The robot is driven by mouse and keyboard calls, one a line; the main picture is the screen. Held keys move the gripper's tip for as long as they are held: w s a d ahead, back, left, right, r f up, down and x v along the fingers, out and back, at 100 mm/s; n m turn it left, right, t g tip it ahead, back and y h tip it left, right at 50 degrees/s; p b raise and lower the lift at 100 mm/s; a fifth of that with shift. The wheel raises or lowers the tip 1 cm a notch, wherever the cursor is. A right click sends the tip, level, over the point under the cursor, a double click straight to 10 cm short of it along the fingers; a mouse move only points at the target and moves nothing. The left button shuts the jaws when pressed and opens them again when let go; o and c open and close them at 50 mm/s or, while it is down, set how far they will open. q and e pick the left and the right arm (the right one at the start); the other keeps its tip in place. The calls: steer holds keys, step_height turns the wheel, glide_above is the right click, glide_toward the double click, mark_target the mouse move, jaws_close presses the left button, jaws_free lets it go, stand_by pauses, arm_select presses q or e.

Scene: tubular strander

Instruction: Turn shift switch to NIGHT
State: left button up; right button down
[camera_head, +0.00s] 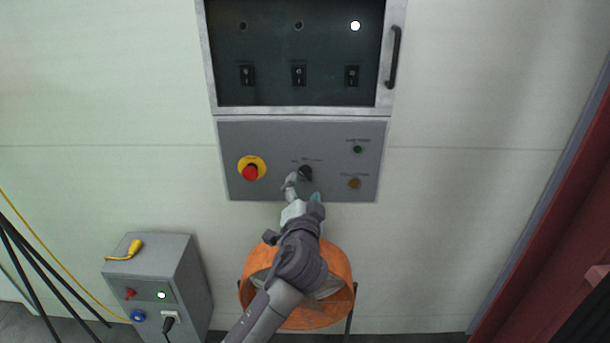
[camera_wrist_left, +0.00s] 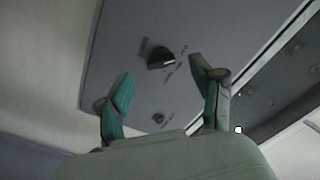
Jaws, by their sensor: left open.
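The shift switch (camera_head: 305,173) is a dark rotary knob at the middle of the grey control panel (camera_head: 230,135). In the left wrist view the black knob (camera_wrist_left: 160,57) lies ahead, between and beyond the two fingertips. My left gripper (camera_head: 303,190) is just below the knob in the head view. In the left wrist view my left gripper (camera_wrist_left: 165,85) shows its teal finger pads spread apart, with nothing between them. The labels round the knob are too small to read. My right gripper does not show.
A red emergency button (camera_head: 250,173) on a yellow ring is left of the knob. A green button (camera_head: 358,149) and an amber button (camera_head: 354,184) are right of it. Above is a glazed cabinet with a handle (camera_head: 394,57). An orange drum (camera_head: 340,265) and a grey box (camera_head: 175,260) stand below.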

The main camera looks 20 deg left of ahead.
mark_target(305, 173)
arm_select(q)
steer(key=x, duration=0.4)
steer(key=shift+w+a+p, duration=0.15)
steer(key=shift+w+p, duration=0.2)
steer(key=shift+w, duration=0.05)
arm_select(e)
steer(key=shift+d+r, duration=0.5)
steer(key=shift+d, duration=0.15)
arm_select(q)
steer(key=c, duration=1.1)
steer(key=shift+c, duration=0.2)
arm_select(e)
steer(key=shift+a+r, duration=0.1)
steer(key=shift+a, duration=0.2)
